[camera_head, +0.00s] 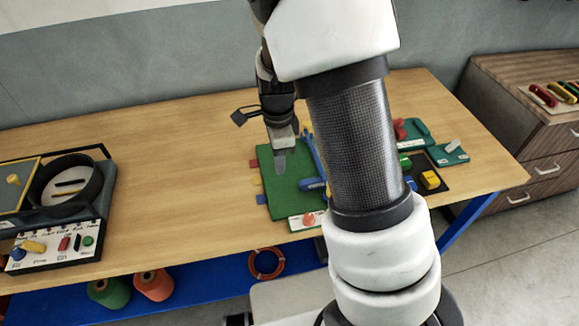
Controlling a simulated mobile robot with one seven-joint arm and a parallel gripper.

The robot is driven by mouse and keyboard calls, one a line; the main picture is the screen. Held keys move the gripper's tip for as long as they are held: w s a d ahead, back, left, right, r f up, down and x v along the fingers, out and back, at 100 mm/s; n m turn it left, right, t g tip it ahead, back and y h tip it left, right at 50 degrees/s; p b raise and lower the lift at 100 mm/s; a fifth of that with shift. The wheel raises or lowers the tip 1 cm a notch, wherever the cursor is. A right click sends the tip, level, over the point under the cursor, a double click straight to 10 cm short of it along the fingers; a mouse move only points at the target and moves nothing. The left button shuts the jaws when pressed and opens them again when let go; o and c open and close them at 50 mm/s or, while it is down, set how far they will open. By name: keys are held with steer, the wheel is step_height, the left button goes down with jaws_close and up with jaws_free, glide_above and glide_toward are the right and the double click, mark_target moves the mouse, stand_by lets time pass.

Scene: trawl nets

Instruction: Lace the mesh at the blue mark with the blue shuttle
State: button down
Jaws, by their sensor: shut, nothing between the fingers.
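The green board (290,207) lies on the wooden table, and its mesh is too small to make out. Small red (253,163), yellow (256,180) and blue (262,199) tabs sit along its left edge; the blue one looks like the blue mark. A long blue piece (312,153) and a shorter blue piece (313,184) lie at the board's right side, partly behind my arm. I cannot tell whether either is the blue shuttle.
A dark tray with a yellow block (430,180) and green holders (413,130) stand right of my arm. A rack with coloured pieces (60,245) and a black ring (65,182) stand at left. The table between the rack and board is clear.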

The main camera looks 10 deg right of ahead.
mark_target(304, 182)
step_height(304, 182, down, 10)
steer(key=shift+r, duration=0.2)
steer(key=d, duration=0.3)
steer(key=shift+d, duration=0.5)
steer(key=d, duration=0.3)
steer(key=shift+f+b, duration=0.1)
steer(key=shift+b, duration=0.25)
steer(key=shift+a, duration=0.15)
